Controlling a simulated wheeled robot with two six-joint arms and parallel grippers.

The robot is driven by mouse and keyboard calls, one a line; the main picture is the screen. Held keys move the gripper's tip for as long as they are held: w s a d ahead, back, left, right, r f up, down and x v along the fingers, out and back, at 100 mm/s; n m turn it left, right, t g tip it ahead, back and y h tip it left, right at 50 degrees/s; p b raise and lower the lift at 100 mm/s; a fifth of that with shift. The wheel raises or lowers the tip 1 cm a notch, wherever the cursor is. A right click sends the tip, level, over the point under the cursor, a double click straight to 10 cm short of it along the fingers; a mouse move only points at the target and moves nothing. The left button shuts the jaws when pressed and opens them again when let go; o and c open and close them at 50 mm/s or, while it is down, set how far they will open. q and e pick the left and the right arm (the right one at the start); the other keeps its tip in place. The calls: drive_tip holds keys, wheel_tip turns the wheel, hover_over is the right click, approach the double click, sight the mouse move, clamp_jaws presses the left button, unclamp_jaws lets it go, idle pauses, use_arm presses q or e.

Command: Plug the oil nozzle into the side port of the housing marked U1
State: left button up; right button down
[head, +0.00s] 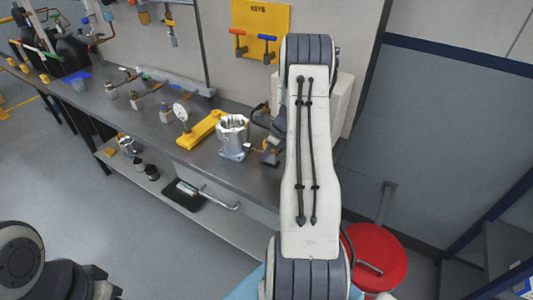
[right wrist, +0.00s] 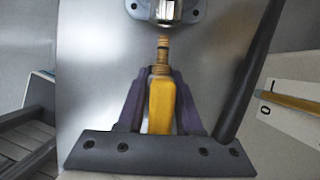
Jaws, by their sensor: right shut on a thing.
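The silver housing (head: 233,128) stands upright on the grey workbench; I cannot read a U1 mark on it. At the top of the right wrist view its lower part and metal port fitting (right wrist: 166,10) show. My right gripper (right wrist: 161,80) is shut on the oil nozzle (right wrist: 161,105), a yellow body with a brass ribbed tip. The tip points at the port fitting and looks a short gap away from it. In the head view the right gripper (head: 269,150) is close to the right side of the housing, partly hidden by my arm. My left gripper is out of view.
A yellow fixture (head: 202,130) and a round gauge (head: 181,112) are left of the housing. Several small fittings lie farther left on the bench. A yellow KEYS board (head: 260,30) hangs behind.

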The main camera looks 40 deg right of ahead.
drive_tip(key=shift+w+a+p, duration=0.25)
drive_tip(key=shift+w+p, duration=0.1)
drive_tip(key=shift+w, duration=0.3)
drive_tip(key=shift+w+a+p, duration=0.2)
drive_tip(key=shift+w+p, duration=0.1)
drive_tip(key=shift+w, duration=0.35)
drive_tip(key=shift+c, duration=2.4)
unclamp_jaws()
drive_tip(key=b+v, duration=0.1)
drive_tip(key=v, duration=0.6)
drive_tip(key=shift+s+r, duration=0.1)
drive_tip(key=shift+r, duration=0.1)
